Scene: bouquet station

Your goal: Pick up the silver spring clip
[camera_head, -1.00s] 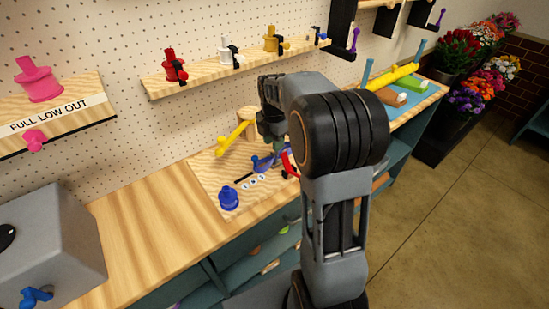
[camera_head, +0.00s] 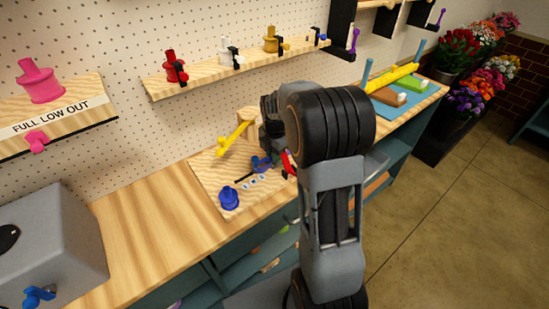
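I cannot make out the silver spring clip; my arm covers part of the work board (camera_head: 210,180). My gripper (camera_head: 273,146) is over the back right part of this board, partly behind my own arm. Its fingertips are too small and covered to show whether they are open or hold anything. A blue clip-like piece (camera_head: 261,164) lies on the board just below the gripper, and a red piece (camera_head: 288,165) shows beside my arm.
A blue spool (camera_head: 228,198) stands at the board's front left. A yellow tool (camera_head: 234,139) leans at its back left. A shelf (camera_head: 200,78) with coloured spools is on the pegboard above. The left counter (camera_head: 135,229) is clear up to a grey box (camera_head: 45,240).

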